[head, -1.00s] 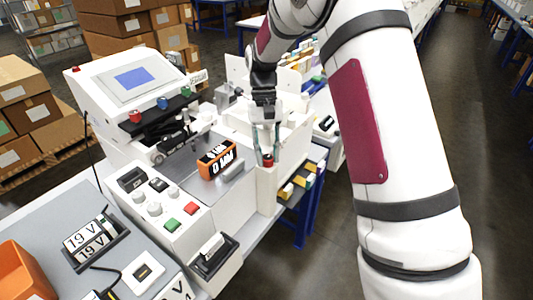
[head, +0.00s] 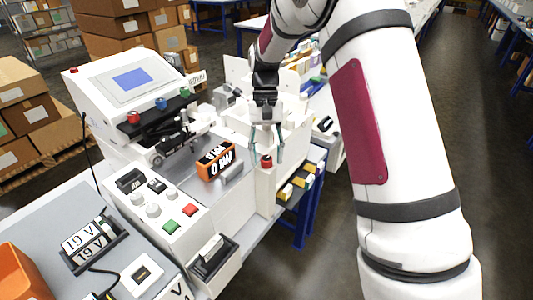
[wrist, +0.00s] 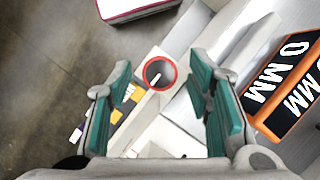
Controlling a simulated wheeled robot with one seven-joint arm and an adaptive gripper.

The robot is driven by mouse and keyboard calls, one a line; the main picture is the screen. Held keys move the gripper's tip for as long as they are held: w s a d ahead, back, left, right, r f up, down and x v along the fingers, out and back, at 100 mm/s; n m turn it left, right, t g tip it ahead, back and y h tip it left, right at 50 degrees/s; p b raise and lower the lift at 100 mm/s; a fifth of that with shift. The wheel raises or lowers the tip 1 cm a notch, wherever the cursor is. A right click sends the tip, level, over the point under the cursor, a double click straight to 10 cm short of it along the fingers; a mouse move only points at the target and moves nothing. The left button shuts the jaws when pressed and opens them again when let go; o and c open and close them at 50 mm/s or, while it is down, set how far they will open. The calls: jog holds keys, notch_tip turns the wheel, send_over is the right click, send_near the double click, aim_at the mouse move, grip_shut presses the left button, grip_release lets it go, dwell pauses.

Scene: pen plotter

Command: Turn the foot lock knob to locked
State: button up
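The foot lock knob (head: 266,161) is a small red-rimmed knob on top of a white post at the front right corner of the plotter. In the wrist view the knob (wrist: 159,72) shows a dark round face, a red ring and a white pointer slanting toward the upper right. My gripper (head: 267,156) points down over it, with its fingers spread. In the wrist view the teal-padded fingers of my gripper (wrist: 162,80) lie either side of the knob, with gaps showing. It holds nothing. I cannot tell the exact height of the fingertips above the knob.
An orange-framed "0 MM" display (head: 216,160) stands left of the post. Blue-legged shelving with yellow bins (head: 293,188) is below right. The floor to the right is open.

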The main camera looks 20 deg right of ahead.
jog(key=v, duration=1.2)
dwell(0.3)
